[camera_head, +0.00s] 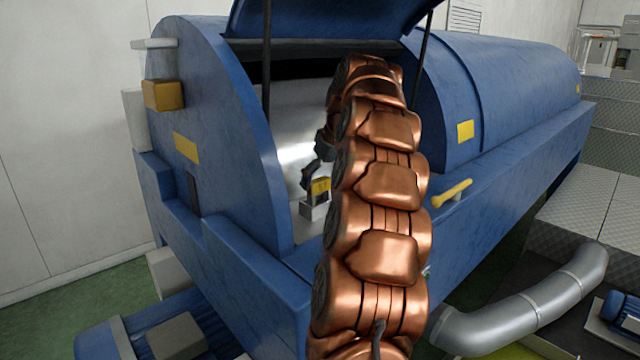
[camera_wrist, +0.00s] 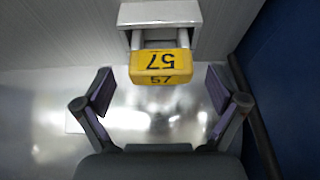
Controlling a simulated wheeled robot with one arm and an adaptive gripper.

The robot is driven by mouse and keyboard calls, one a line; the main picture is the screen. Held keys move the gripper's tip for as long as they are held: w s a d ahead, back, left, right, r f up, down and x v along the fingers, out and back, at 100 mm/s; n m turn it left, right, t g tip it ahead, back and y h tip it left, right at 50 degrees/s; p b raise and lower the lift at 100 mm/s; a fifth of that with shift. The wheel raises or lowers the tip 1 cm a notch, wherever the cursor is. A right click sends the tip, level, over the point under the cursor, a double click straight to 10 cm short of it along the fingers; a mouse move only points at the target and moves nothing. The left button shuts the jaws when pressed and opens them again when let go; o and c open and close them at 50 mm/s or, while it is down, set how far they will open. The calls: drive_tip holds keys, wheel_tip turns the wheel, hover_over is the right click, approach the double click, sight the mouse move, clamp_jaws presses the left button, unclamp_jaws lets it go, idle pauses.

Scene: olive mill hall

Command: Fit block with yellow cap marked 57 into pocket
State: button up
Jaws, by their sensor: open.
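The block with the yellow cap marked 57 (camera_wrist: 160,64) is at the top middle of the wrist view, its number upside down on the top face and upright on the front edge. It sits at the mouth of a light grey pocket (camera_wrist: 160,13), with pale prongs running from the cap into it. My gripper (camera_wrist: 161,95) is open, one finger on either side of and short of the cap, touching nothing. In the head view the yellow cap (camera_head: 320,186) shows at the grey pocket (camera_head: 312,211), inside the blue machine; my gripper is small there beside it, partly hidden by my arm.
The blue machine (camera_head: 228,200) has its lid (camera_head: 325,15) raised on two thin struts. My arm reaches in through this opening. A blue wall (camera_wrist: 285,70) and a dark bar stand close on the right in the wrist view. Bright metal lies below the gripper.

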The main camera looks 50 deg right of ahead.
drive_tip(key=shift+v, duration=2.85)
drive_tip(key=shift+s, duration=0.1)
